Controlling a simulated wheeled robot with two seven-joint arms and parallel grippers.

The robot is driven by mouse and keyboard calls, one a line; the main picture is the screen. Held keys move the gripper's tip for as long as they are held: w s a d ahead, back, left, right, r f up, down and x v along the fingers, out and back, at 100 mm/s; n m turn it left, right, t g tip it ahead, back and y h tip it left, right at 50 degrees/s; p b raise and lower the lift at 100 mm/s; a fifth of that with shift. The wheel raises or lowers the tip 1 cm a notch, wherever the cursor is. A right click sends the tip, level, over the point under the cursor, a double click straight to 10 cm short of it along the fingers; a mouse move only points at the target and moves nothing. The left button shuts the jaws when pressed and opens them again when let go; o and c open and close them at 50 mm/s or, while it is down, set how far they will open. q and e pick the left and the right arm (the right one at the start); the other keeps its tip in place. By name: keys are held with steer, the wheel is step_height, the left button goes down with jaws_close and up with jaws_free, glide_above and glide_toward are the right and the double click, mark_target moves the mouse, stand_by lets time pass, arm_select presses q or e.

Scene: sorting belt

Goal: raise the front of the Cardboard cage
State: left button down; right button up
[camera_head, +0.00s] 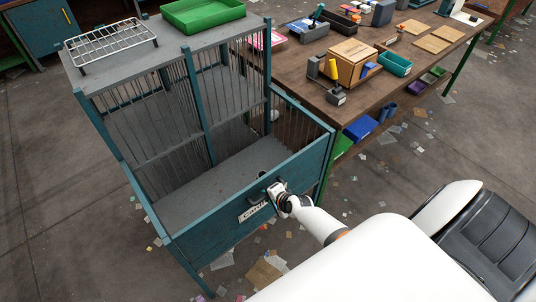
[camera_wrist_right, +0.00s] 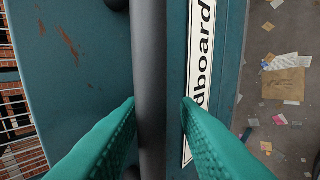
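The Cardboard cage is a teal frame with dark bars and a grey floor; its low solid front panel (camera_head: 205,240) stands below the cage's open upper part. A white label (camera_head: 256,211) on the panel is partly hidden by my right gripper; in the wrist view the label (camera_wrist_right: 199,75) reads "dboard". My right gripper (camera_head: 276,190) is at the panel's dark handle. In the wrist view, the handle bar (camera_wrist_right: 150,90) runs between the green fingers of my right gripper (camera_wrist_right: 158,101), with a gap on the right side. My left gripper is not in view.
A wire rack (camera_head: 111,42) and green tray (camera_head: 202,13) sit on the cage top. A wooden workbench (camera_head: 290,75) with boxes and tools stands close on the right. Paper scraps litter the floor (camera_head: 60,200), which is otherwise open at left.

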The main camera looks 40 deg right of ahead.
steer(key=shift+w+r, duration=0.5)
steer(key=shift+s+r+p, duration=0.35)
steer(key=shift+s, duration=0.05)
steer(key=f+p+v, duration=0.1)
steer(key=v, duration=1)
steer(key=shift+s, duration=0.4)
steer(key=s+a+f+n+g+b, duration=0.2)
steer(key=s+f+n, duration=0.2)
steer(key=s+f, duration=0.5)
steer(key=s+a+f+n+g+b, duration=0.25)
steer(key=s+f+n, duration=0.25)
steer(key=f, duration=0.7)
steer(key=s+a+f+n+g+b, duration=0.1)
steer(key=s+a+f+n+g, duration=0.1)
steer(key=s+f+n, duration=0.3)
steer(key=s+a+f+n+g+b, duration=0.1)
steer(key=s+f+n, duration=0.4)
steer(key=s, duration=0.9)
step_height(320, 180, down, 2)
steer(key=shift+a+f+n+g+h, duration=0.1)
steer(key=shift+a+n+g+h, duration=0.25)
steer(key=shift+a+g, duration=0.4)
